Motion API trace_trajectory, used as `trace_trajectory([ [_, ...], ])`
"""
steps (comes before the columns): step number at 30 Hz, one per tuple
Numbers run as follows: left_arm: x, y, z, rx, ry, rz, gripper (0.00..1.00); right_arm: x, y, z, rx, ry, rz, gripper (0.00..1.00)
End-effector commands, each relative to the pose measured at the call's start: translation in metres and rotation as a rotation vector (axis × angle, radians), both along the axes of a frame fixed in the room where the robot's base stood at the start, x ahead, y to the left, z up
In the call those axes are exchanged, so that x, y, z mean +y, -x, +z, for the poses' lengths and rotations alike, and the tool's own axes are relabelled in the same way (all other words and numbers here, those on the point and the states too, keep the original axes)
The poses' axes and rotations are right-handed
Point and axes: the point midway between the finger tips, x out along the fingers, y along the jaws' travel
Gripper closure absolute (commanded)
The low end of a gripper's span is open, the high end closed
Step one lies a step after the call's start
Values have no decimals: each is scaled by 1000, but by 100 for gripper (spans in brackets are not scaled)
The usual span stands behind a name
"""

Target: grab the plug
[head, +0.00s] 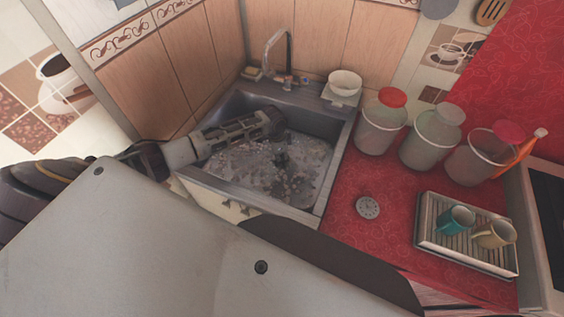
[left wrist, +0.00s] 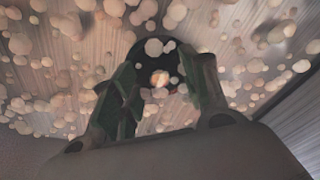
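A dark round piece, which looks like the plug in its drain, lies at the bottom of the sink (head: 230,170). In the left wrist view this dark plug (left wrist: 170,63) has a small bright orange-white spot at its middle. My left gripper (left wrist: 163,78) is open, with one finger to each side of the plug in that view. In the head view my left gripper (head: 280,138) reaches down into the sink from the left. I cannot tell whether its fingertips touch the plug. Pale bubbles partly cover the sink floor. My right gripper is not in view.
A faucet (head: 278,52) stands behind the sink and a white bowl (head: 345,82) sits at its back right corner. Jars (head: 430,143), a round grey dial (head: 367,207) and a rack (head: 430,240) with two cups are on the red counter. Sink walls surround the gripper.

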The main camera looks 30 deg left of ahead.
Motion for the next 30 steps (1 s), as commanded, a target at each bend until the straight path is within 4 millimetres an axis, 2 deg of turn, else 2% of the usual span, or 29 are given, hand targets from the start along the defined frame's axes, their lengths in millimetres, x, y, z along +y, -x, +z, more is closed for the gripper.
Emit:
trace_trajectory([
  [2, 0, 0, 0, 0, 0, 0, 64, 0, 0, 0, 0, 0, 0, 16],
  [10, 0, 0, 0, 0, 0, 0, 99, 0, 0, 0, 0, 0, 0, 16],
  [23, 0, 0, 4, 0, 0, 0, 100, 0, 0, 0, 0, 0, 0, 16],
  [30, 0, 0, 27, -1, -1, -1, 100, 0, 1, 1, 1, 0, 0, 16],
])
